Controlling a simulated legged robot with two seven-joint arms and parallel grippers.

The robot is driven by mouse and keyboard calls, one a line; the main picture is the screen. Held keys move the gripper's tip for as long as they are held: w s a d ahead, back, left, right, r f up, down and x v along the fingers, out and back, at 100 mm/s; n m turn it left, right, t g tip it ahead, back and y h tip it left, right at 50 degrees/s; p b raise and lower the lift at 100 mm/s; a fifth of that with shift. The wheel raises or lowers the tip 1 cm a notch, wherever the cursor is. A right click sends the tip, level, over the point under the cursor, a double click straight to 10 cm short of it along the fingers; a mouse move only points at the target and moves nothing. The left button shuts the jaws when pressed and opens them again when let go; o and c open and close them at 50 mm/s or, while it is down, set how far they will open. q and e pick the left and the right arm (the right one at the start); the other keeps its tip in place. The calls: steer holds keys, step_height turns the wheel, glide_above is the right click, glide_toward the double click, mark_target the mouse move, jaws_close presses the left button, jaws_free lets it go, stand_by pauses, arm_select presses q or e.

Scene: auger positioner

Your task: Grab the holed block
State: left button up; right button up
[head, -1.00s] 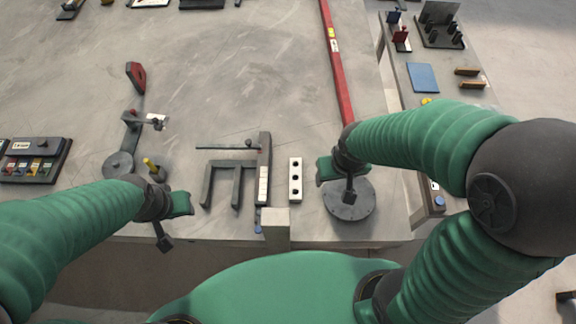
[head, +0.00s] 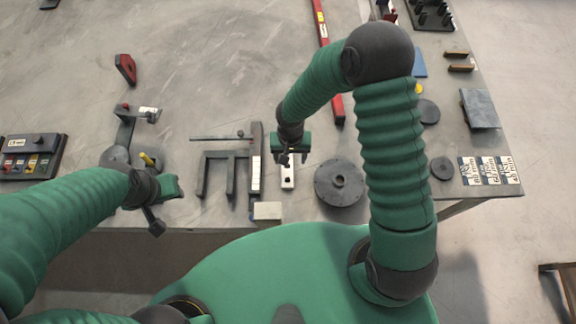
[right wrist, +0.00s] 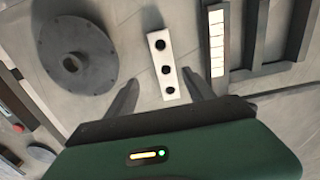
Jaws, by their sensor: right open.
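The holed block (head: 287,179) is a white bar with a row of dark holes, lying on the grey table. My right gripper (head: 291,157) is over the far end of it in the head view and hides part of it. In the right wrist view the holed block (right wrist: 165,67) lies ahead, between the lines of the two open fingers (right wrist: 163,88).
A grey round flanged disc (head: 341,184) lies right of the block. A dark forked frame (head: 228,172) with a white-marked bar stands close on the left. A red bar (head: 324,50) lies farther back. Bare table (head: 210,70) is free at the back.

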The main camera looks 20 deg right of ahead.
mark_target(288, 166)
step_height(288, 166, down, 3)
steer(key=shift+f, duration=0.2)
steer(key=f, duration=0.1)
steer(key=w+f+p, duration=0.1)
steer(key=f, duration=0.1)
steer(key=a+f, duration=0.1)
steer(key=f, duration=0.1)
steer(key=shift+w+f, duration=0.15)
steer(key=shift+w, duration=0.05)
steer(key=shift+d+f, duration=0.2)
steer(key=shift+f, duration=0.05)
steer(key=shift+d, duration=0.1)
steer(key=c, duration=0.5)
steer(key=shift+r, duration=0.1)
jaws_close()
